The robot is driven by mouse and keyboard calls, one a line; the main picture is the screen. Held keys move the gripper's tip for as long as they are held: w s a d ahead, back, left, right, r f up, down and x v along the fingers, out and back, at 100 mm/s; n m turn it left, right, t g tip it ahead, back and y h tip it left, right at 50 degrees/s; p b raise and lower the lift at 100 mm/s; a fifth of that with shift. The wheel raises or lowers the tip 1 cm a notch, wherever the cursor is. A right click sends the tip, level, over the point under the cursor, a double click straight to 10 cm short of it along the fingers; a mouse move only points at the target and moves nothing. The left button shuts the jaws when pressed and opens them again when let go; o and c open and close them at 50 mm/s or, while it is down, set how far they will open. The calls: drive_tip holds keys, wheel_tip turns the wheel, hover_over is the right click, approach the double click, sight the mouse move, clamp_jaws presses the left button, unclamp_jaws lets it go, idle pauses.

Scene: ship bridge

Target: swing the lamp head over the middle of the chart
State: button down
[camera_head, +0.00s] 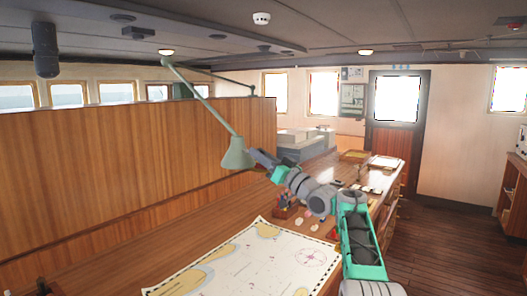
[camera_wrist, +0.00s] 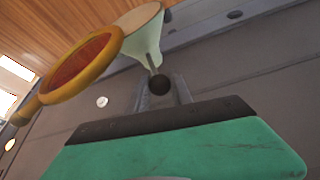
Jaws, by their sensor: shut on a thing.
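The lamp head (camera_head: 237,155), a pale green cone, hangs from a thin jointed lamp arm (camera_head: 200,100) in front of the wooden partition. In the head view it shows above the chart's far edge; whether it is over the chart itself is hard to tell. The chart (camera_head: 265,262) lies flat on the desk, cut off by the bottom of the picture. My gripper (camera_head: 254,157) is at the lamp head's right side. In the wrist view, my gripper (camera_wrist: 160,92) is shut on the dark ball knob (camera_wrist: 158,84) of a short stalk from the lamp head (camera_wrist: 143,32).
Small items (camera_head: 310,215) stand on the desk beyond the chart, partly behind my arm. The wooden partition (camera_head: 120,180) runs along the left. An orange-rimmed round thing (camera_wrist: 112,48) appears close in the wrist view. Open floor (camera_head: 440,200) lies at the right.

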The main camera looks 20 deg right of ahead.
drive_tip(key=shift+r, duration=0.1)
drive_tip(key=c, duration=1.1)
unclamp_jaws()
drive_tip(key=shift+a, duration=0.1)
drive_tip(key=shift+c, duration=0.2)
drive_tip(key=shift+s+d+f+b, duration=0.2)
drive_tip(key=shift+d+f+b, duration=0.05)
drive_tip(key=shift+f+b, duration=0.15)
drive_tip(key=b+v, duration=0.3)
drive_tip(key=v, duration=0.4)
drive_tip(key=shift+r, duration=0.2)
drive_tip(key=shift+s, duration=0.1)
